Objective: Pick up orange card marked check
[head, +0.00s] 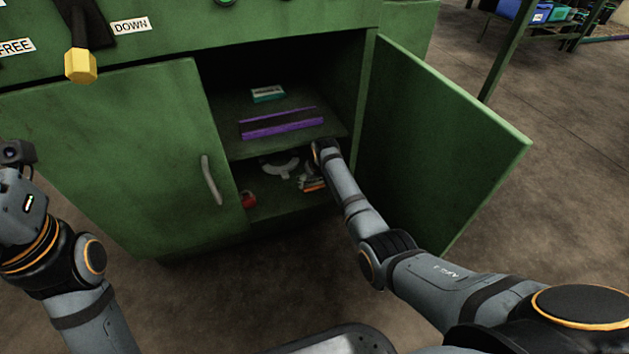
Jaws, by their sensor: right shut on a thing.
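My right gripper (308,178) reaches into the open green cabinet, low at the right side of the lower shelf. It is shut on a small orange card (315,186), of which only an orange strip shows beside the fingers. The check mark on it is too small or hidden to read. The right forearm covers part of that area. My left arm stands at the left edge of the head view, outside the cabinet, and its fingers are out of the picture.
The cabinet's right door (440,150) stands wide open, close to my right arm; the left door (120,160) is shut. The upper shelf holds a purple channel-shaped piece (280,128) and a teal-and-white box (267,95). A grey curved piece (281,168) and a red item (248,199) lie below.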

